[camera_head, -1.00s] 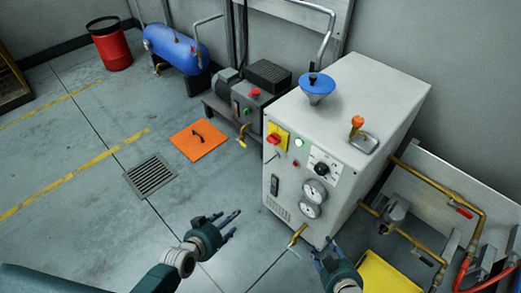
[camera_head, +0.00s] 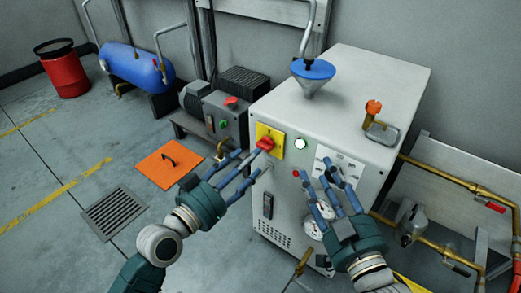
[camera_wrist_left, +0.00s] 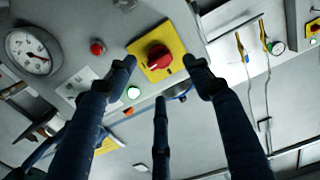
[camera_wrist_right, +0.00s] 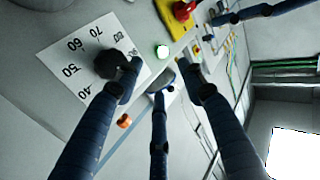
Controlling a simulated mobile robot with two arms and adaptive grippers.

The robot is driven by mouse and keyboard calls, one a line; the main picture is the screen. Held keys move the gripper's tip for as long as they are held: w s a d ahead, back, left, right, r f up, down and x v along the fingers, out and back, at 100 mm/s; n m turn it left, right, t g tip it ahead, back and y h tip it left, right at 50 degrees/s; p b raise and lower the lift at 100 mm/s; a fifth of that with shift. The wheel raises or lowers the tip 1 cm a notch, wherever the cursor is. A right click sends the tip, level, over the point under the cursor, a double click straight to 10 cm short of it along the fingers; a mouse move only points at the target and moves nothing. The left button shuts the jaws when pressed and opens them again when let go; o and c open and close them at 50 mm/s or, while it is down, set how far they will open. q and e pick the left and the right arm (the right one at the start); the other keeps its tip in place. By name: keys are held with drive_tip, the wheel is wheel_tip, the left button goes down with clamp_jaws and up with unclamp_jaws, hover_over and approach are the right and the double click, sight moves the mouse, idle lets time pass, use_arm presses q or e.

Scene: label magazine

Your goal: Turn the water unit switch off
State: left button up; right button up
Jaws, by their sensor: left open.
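The white water unit (camera_head: 280,205) carries a red rotary switch (camera_head: 265,144) on a yellow plate (camera_head: 277,139). My left gripper (camera_head: 249,163) is open with its fingertips close to the switch. In the left wrist view the red knob (camera_wrist_left: 159,57) lies between the spread fingers (camera_wrist_left: 161,75), ahead of their tips; contact cannot be told. My right gripper (camera_head: 323,176) is open in front of the dial panel. In the right wrist view its fingers (camera_wrist_right: 155,78) are spread, one overlapping the black dial (camera_wrist_right: 104,64). A lamp beside the switch glows green (camera_wrist_right: 162,51).
A blue funnel (camera_head: 313,71) and an orange-handled valve (camera_head: 373,108) are on the unit's top. A motor unit (camera_head: 223,115) with its own red button stands behind left. Brass pipes (camera_head: 440,181) run at right. Open floor with a grate (camera_head: 114,212) lies left.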

sight(262, 148)
use_arm(q)
drive_tip(key=x, duration=0.5)
drive_tip(key=shift+w+d+f+b, duration=0.1)
drive_tip(key=shift+w+d+b, duration=0.1)
drive_tip(key=shift+w+b, duration=0.15)
drive_tip(key=shift+w+d, duration=0.3)
drive_tip(key=shift+w, duration=0.1)
use_arm(e)
drive_tip(key=r, duration=0.1)
drive_tip(key=r+t, duration=0.1)
drive_tip(key=r, duration=0.1)
drive_tip(key=r+t+y, duration=0.1)
drive_tip(key=shift+s+a+r, duration=0.1)
drive_tip(key=shift+a+r, duration=0.2)
use_arm(q)
drive_tip(key=c, duration=1.2)
